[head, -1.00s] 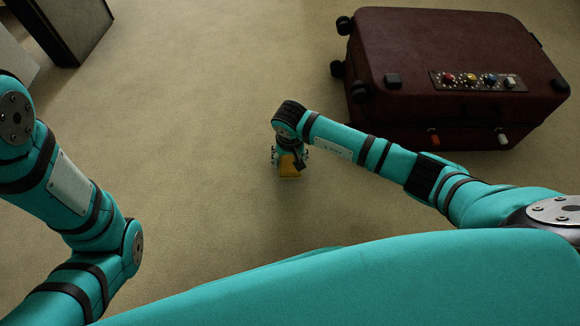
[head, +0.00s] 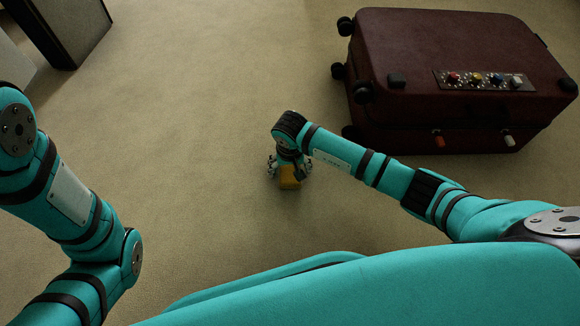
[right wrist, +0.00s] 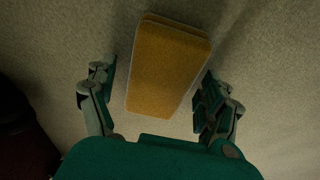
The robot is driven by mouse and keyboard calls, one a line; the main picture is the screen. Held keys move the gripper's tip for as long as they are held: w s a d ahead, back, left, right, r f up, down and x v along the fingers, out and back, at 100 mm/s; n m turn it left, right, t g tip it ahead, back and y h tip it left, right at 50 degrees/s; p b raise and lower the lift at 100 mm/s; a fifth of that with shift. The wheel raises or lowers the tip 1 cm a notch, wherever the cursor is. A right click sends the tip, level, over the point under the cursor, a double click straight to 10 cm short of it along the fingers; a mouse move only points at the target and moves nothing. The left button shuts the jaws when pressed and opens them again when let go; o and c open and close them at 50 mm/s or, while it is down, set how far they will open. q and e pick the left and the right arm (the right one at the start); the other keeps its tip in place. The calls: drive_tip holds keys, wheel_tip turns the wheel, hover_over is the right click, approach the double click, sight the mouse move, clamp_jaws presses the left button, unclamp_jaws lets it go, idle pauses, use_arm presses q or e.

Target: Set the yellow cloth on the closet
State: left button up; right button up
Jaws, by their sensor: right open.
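The yellow cloth (head: 289,178) is a folded, flat block lying on the carpet near the middle of the head view. It also shows in the right wrist view (right wrist: 168,68), between the two fingers. My right gripper (head: 287,172) points down over the cloth, and in the wrist view its fingers (right wrist: 155,85) are open on either side of it, with a gap on each side. The arm partly hides the cloth in the head view. My left arm shows at the left, but its gripper is out of view. I cannot tell which thing is the closet.
A dark red suitcase (head: 440,50) lies on the floor at the upper right, with several small coloured items (head: 484,79) on a strip on it. Dark furniture (head: 70,30) stands at the upper left. The carpet between them is clear.

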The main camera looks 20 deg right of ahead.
sight(290, 173)
wheel_tip(290, 173, up, 12)
drive_tip(key=s+p, duration=0.1)
drive_tip(key=p, duration=0.7)
drive_tip(key=shift+s+a, duration=0.25)
drive_tip(key=shift+s, duration=0.15)
drive_tip(key=shift+r, duration=0.1)
